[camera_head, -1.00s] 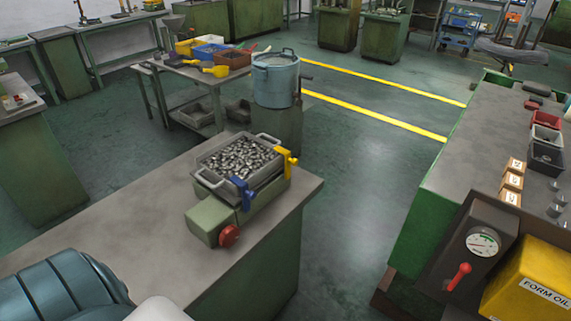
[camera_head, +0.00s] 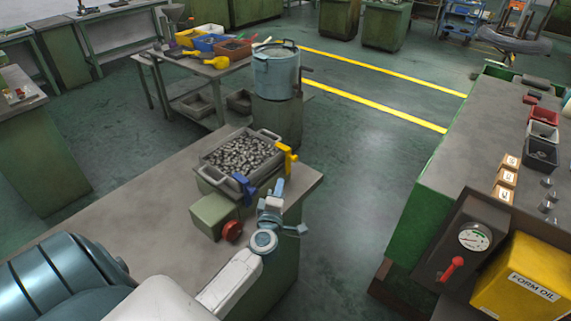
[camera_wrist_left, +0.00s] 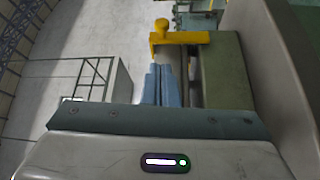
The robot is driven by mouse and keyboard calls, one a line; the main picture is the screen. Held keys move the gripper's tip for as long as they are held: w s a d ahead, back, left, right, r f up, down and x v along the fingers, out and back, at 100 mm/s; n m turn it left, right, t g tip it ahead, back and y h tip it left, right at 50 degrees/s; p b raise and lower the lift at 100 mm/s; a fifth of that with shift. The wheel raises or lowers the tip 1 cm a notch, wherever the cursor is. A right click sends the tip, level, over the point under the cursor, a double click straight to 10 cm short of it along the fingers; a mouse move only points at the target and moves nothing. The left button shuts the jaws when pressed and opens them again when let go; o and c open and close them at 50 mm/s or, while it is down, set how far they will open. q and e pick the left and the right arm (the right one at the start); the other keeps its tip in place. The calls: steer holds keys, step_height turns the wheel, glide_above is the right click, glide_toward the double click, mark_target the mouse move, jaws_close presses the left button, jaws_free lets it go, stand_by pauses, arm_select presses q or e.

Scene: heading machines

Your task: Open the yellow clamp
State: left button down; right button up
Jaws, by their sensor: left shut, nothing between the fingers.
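The yellow clamp (camera_head: 287,157) sits at the right end of a metal tray (camera_head: 222,180) filled with small metal parts. In the left wrist view the yellow clamp (camera_wrist_left: 180,38) shows a round knob on top and a bar reaching sideways against a green block. My left gripper (camera_head: 279,187) is just in front of the clamp and below it in the picture. Its fingers (camera_wrist_left: 161,85) are shut together, empty, pointing toward the clamp, with their tips seen just below its bar. I cannot tell whether they touch it. My right gripper is not in view.
A blue clamp (camera_head: 243,187) grips the tray's near side, left of my left gripper. A green box (camera_head: 210,214) with a red knob (camera_head: 232,231) stands close by. The grey bench top (camera_head: 140,215) is clear to the left. An open aisle lies to the right.

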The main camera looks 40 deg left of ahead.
arm_select(q)
steer(key=shift+w, duration=0.1)
steer(key=p, duration=0.1)
glide_toward(289, 156)
steer(key=x, duration=0.6)
steer(key=shift+a, duration=0.25)
steer(key=shift+d+f+m+t, duration=0.1)
steer(key=shift+m+t, duration=0.2)
steer(key=shift+d+b, duration=0.1)
steer(key=shift+b, duration=0.3)
